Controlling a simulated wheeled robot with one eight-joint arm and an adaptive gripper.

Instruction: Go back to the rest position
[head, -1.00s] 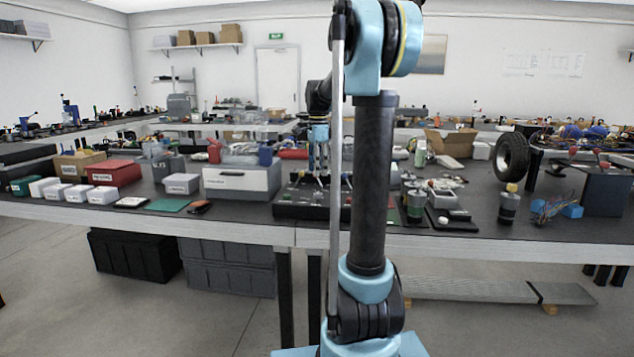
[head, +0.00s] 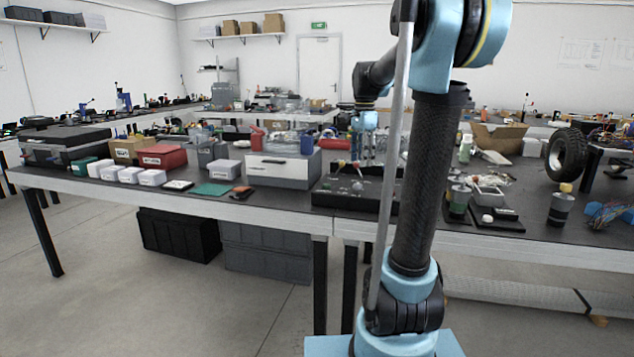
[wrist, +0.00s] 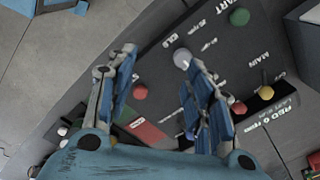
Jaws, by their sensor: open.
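My gripper (wrist: 158,85) is open and empty in the wrist view, with its blue-padded fingers spread apart above a dark control panel (wrist: 205,60). The panel carries red, green and white knobs and white lettering such as START, IDLE and MAIN. In the head view my gripper (head: 362,150) hangs above the same dark panel box (head: 345,197) on the workbench, partly behind my own arm. I cannot tell the exact height of the fingertips over the panel.
The workbench (head: 285,214) holds a grey-white drawer box (head: 280,170), a red box (head: 160,157), several small white boxes and a green mat (head: 212,189) on the left. Cans, a tray and a tire (head: 567,155) stand on the right. Floor in front is clear.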

